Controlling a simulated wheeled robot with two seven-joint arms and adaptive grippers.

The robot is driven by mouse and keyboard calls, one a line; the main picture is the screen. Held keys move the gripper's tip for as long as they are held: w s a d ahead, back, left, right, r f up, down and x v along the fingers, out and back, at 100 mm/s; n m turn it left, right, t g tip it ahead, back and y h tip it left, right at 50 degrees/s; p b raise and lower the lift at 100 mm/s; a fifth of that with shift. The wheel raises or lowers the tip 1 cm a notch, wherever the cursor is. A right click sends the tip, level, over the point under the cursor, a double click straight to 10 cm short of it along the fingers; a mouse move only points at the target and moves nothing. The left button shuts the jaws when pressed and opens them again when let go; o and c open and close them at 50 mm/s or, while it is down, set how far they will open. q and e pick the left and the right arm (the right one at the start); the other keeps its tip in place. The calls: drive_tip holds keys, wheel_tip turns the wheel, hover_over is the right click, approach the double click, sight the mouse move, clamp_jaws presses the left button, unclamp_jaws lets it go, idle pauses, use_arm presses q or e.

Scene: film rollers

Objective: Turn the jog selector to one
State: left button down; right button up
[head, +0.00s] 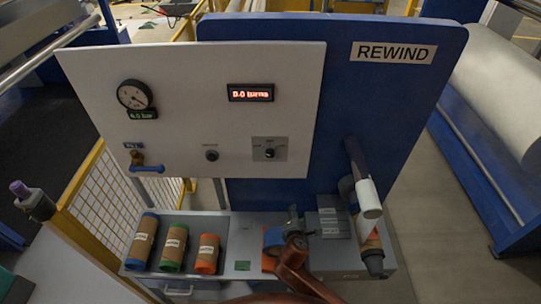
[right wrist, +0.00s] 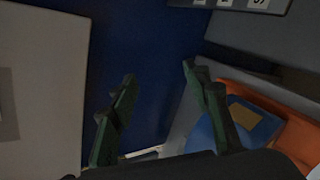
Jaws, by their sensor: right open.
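The jog selector (head: 270,149) is a small dark knob on a square grey plate, low on the right part of the white panel (head: 225,120). Its lettering and pointer are too small to read. My right gripper (head: 293,215) is below the panel and slightly right of the selector, above the grey bench, apart from the knob. In the right wrist view its two dark green fingers (right wrist: 158,75) are spread with nothing between them, facing the blue board. My left gripper is not in view.
The panel also carries a gauge (head: 134,95), a red display (head: 250,93), a blue-handled valve (head: 147,167) and another black knob (head: 211,155). Several cores (head: 174,248) lie on the bench. A roller arm (head: 364,185) juts out right of my gripper. Space before the panel is clear.

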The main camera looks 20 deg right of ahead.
drive_tip(key=w+a+r+n+t+p, duration=0.1)
drive_tip(key=w+a+r+n+t, duration=0.2)
drive_tip(key=r, duration=0.4)
drive_tip(key=w+a+r+n+t, duration=0.1)
drive_tip(key=w+a+r+n, duration=0.25)
drive_tip(key=r, duration=0.35)
drive_tip(key=n+t, duration=0.3)
drive_tip(key=n, duration=0.2)
approach(270, 157)
drive_tip(key=w, duration=0.2)
drive_tip(key=p+x, duration=0.1)
drive_tip(key=x, duration=0.2)
drive_tip(key=p+x, duration=0.1)
drive_tip(key=x, duration=0.3)
drive_tip(key=shift+w+d+r, duration=0.15)
drive_tip(key=shift+w+d, duration=0.05)
drive_tip(key=shift+d, duration=0.1)
drive_tip(key=c, duration=1.2)
